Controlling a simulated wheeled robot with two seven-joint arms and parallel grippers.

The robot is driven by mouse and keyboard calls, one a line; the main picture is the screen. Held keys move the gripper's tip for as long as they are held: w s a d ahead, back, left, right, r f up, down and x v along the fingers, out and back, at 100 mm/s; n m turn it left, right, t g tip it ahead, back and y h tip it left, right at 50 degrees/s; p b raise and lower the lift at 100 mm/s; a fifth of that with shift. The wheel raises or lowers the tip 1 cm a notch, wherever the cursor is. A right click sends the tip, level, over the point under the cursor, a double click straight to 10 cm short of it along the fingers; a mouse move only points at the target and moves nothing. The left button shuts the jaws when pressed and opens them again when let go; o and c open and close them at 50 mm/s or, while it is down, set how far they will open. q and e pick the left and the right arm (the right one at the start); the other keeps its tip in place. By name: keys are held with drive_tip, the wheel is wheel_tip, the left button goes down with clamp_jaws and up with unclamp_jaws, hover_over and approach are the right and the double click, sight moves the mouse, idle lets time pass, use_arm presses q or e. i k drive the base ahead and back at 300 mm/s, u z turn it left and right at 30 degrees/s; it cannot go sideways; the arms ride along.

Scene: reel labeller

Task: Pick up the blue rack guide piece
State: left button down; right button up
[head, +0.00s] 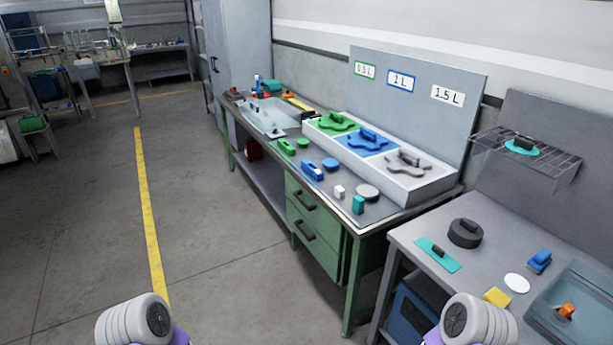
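Several blue pieces are in view, and I cannot tell by sight which one is the rack guide piece. A flat, lobed blue piece with a raised handle (366,141) lies in the middle bay of the white tray, below the "1 L" sign. A long blue piece with a pale patch (313,170) lies on the bench in front of the tray, and a small round blue piece (331,164) is beside it. A blue block (540,261) sits on the right table. Neither gripper shows; only parts of my two arms appear at the bottom edge.
The white tray (424,192) also holds green and grey lobed pieces. The green-framed bench (352,246) carries small parts along its front. The right table (408,235) holds a black disc (465,233) and teal plate (437,255). A wire shelf (560,166) overhangs it. Floor at left is clear.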

sight(315, 172)
drive_tip(key=u, duration=0.8)
drive_tip(key=i, duration=2.75)
drive_tip(key=z, duration=1.05)
